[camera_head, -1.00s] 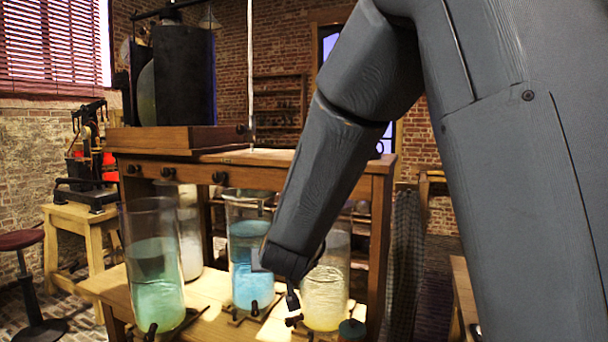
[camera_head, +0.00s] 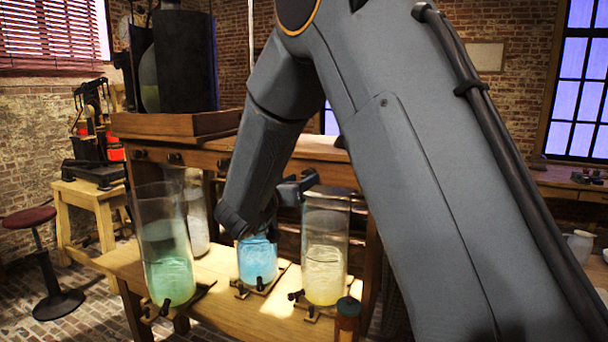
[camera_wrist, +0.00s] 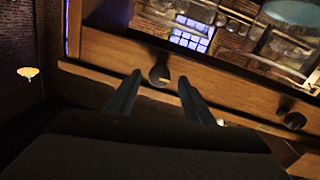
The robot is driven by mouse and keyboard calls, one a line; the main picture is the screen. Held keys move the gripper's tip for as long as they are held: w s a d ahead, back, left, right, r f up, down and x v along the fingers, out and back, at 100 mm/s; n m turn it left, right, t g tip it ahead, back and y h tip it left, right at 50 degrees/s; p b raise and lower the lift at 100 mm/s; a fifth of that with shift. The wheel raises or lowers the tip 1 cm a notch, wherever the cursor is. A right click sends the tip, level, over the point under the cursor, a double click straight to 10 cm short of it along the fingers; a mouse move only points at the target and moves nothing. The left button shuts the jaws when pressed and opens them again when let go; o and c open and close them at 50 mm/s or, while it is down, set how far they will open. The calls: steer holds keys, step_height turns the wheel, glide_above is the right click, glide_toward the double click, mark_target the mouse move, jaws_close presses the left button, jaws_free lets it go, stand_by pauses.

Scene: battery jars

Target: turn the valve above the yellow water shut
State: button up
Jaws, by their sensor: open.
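The glass jar of yellow water (camera_head: 325,265) stands on the low bench at the right of the row in the head view. My gripper (camera_head: 302,187) is just above that jar, in front of the wooden beam, partly hidden by my own arm. In the wrist view my gripper (camera_wrist: 159,78) is open, its two fingertips apart. A dark valve knob (camera_wrist: 158,74) on the beam appears between and slightly beyond the fingertips; I cannot tell whether they touch it. The valve above the yellow water is hidden in the head view.
Jars of blue water (camera_head: 257,262) and green water (camera_head: 170,270) stand to the left, with a pale jar (camera_head: 196,220) behind. Other knobs (camera_head: 175,158) are on the beam (camera_head: 205,163). Another knob (camera_wrist: 294,120) shows at right in the wrist view. A red stool (camera_head: 30,217) stands left.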

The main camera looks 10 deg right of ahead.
mark_target(308, 175)
steer(key=shift+p+x, duration=0.3)
steer(key=shift+x, duration=1)
steer(key=c, duration=1)
